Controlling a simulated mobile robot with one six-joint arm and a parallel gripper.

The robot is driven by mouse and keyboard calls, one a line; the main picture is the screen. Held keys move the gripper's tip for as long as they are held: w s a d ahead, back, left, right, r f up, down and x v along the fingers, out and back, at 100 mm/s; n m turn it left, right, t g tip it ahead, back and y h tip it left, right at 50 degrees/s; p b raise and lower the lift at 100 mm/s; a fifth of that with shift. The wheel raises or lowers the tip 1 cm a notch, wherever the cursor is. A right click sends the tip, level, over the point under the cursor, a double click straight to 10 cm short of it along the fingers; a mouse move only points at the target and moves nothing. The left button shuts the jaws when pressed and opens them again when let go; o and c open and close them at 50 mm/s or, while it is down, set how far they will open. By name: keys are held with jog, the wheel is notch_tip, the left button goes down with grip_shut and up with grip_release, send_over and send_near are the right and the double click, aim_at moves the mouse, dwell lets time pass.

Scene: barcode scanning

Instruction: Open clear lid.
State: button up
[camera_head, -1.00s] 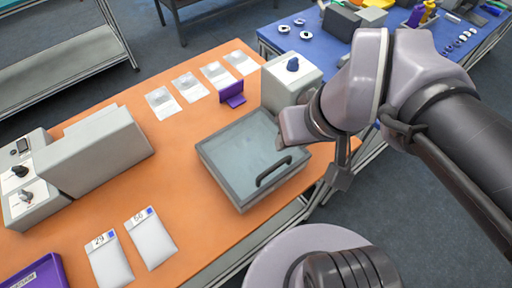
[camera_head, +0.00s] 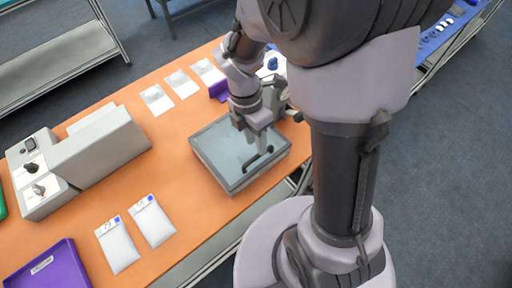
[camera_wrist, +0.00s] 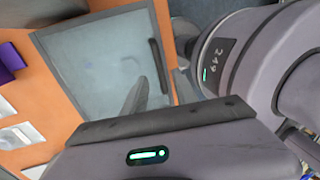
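A grey box with a clear lid (camera_head: 215,148) sits on the orange table, and the lid lies closed over it. A dark bar handle (camera_head: 252,160) runs along the lid's near right side. In the wrist view the lid (camera_wrist: 95,60) fills the upper middle, with the handle (camera_wrist: 159,66) at its right edge. My gripper (camera_head: 262,150) points down over the lid beside the handle. I cannot tell whether it touches the handle. The wrist body hides much of the gripper, and the gap between its fingers is not clear.
A grey machine (camera_head: 100,148) stands at the left of the orange table (camera_head: 175,135). Two white packets (camera_head: 152,220) lie at the front, near a purple tray (camera_head: 68,268). Several clear packets (camera_head: 157,99) and a purple stand (camera_head: 218,91) are behind the box.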

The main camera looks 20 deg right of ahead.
jog(key=f, duration=0.2)
jog(key=f+b, duration=0.1)
jog(key=f, duration=0.1)
jog(key=shift+s+d, duration=0.15)
jog(key=shift+s, duration=0.25)
grip_shut()
dwell(1.0)
